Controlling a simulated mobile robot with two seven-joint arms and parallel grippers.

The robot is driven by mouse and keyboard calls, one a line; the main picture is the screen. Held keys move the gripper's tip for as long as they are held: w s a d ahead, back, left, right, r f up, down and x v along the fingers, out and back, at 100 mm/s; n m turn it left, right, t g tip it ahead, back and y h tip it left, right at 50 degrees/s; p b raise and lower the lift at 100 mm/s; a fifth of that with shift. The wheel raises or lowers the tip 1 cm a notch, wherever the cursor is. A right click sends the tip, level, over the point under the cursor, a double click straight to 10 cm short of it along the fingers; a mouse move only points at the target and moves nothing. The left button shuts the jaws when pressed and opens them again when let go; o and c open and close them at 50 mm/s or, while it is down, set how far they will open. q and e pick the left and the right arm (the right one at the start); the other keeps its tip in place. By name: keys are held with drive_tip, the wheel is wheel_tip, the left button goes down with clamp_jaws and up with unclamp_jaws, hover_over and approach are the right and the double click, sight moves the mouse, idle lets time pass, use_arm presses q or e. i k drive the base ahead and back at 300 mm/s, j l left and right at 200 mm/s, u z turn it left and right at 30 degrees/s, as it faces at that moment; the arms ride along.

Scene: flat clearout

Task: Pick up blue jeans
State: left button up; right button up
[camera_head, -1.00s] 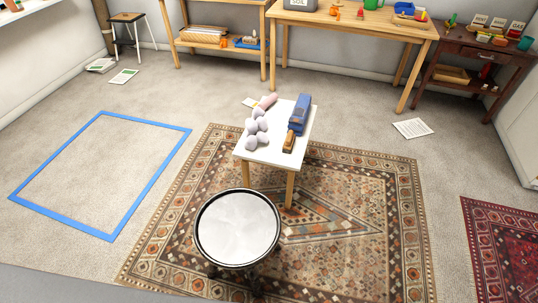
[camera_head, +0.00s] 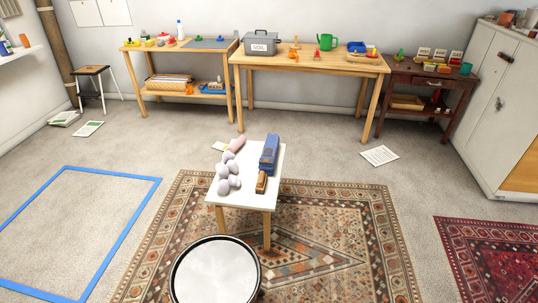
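A blue folded bundle, which looks like the blue jeans (camera_head: 269,155), lies on the right side of a small white table (camera_head: 241,200). A small brown and tan object (camera_head: 261,182) lies just in front of it, close or touching. Several pale grey rounded lumps (camera_head: 228,177) and a pink roll (camera_head: 237,144) lie on the left side of the same table. Neither of my grippers is in view.
A round black-rimmed tray or stool top (camera_head: 216,272) stands in front of the white table. A patterned rug (camera_head: 330,240) lies beneath. A blue outlined square (camera_head: 128,231) marks clear carpet at left. A wooden workbench (camera_head: 310,62) and a grey cabinet (camera_head: 500,110) stand behind.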

sight(267, 160)
drive_tip(key=i+l, duration=0.4)
drive_tip(key=i+l+u, duration=0.15)
drive_tip(key=i+l, duration=0.6)
drive_tip(key=l, duration=0.25)
drive_tip(key=i+l+u, duration=0.15)
drive_tip(key=i+l, duration=0.25)
drive_tip(key=l, duration=0.1)
